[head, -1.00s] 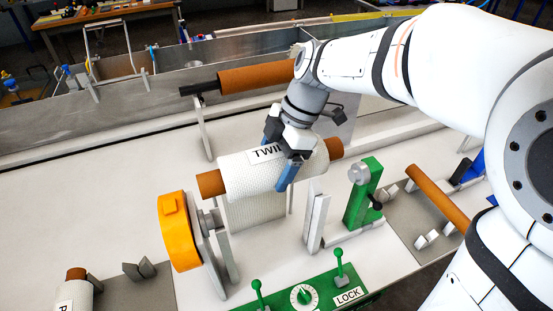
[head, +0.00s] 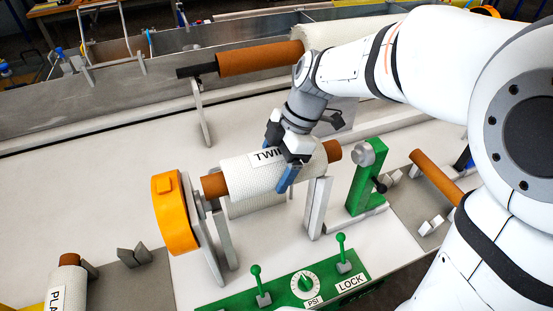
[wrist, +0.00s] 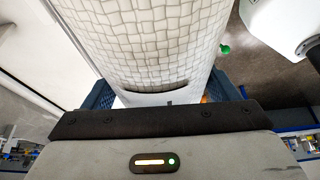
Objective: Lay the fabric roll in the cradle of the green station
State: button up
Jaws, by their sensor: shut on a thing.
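The fabric roll (head: 265,174) is white and woven, with brown core ends and a label starting "TWI". My gripper (head: 288,170) is shut around its right half and holds it almost level, left end lower in the picture. In the wrist view the roll (wrist: 150,45) fills the space between the blue fingers. The green station has a green control panel (head: 305,285), an orange disc (head: 174,213), grey uprights (head: 318,207) and a green post (head: 368,178). The roll's core ends appear above the grey uprights. I cannot tell whether they touch. Fabric hangs below the roll.
Another roll with a brown core (head: 260,58) lies across the back, by the metal bath wall. A roll marked "PLA" (head: 67,285) lies at front left. A bare brown core (head: 437,176) lies at the right. Green levers (head: 341,250) stand up from the panel.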

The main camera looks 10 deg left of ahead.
jog(key=shift+f+b, duration=1.6)
jog(key=shift+f, duration=0.35)
jog(key=o, duration=1.8)
jog(key=shift+o, duration=0.9)
jog(key=shift+f, duration=0.2)
jog(key=v, duration=0.8)
jog(key=shift+b, duration=0.35)
